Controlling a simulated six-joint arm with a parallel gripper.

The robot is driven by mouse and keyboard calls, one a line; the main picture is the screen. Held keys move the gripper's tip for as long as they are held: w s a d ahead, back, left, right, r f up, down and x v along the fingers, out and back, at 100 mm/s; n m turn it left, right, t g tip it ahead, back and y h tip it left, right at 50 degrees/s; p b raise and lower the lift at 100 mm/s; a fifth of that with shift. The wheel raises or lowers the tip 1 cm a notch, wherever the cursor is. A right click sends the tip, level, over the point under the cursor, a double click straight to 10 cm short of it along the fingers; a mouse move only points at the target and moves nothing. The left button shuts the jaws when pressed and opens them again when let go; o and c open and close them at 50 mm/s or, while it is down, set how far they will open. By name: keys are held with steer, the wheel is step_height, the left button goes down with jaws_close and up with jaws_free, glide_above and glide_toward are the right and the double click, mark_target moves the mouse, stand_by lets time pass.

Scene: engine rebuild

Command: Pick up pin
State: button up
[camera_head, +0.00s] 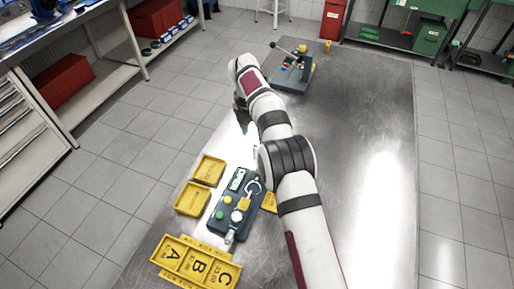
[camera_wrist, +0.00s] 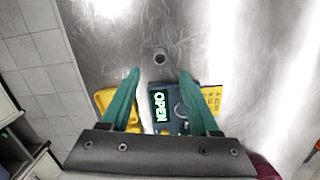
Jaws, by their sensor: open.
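A small grey round piece, seen end-on and probably the pin (camera_wrist: 159,57), stands on the bare metal table in the wrist view. My gripper (camera_wrist: 158,74) is open, with its two green fingers spread apart. The piece lies just beyond the fingertips, about midway between them, and nothing is held. How high the fingertips are above the table I cannot tell. In the head view my gripper (camera_head: 241,112) is small and partly hidden by my arm, and I cannot make out the pin there.
A dark fixture (camera_head: 228,211) with a green OPEN sign (camera_wrist: 161,106) sits near the gripper. Yellow trays (camera_head: 209,170) (camera_head: 192,199) stand beside it, and a yellow A-B-C tray (camera_head: 219,272) lies in front. Another fixture (camera_head: 291,72) with a lever stands at the far end. The table's right side (camera_head: 370,150) is clear.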

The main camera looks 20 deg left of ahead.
steer(key=f, duration=0.6)
steer(key=w+f, duration=0.1)
steer(key=f, duration=0.2)
steer(key=shift+w+d, duration=0.1)
steer(key=shift+d, duration=0.05)
jaws_close()
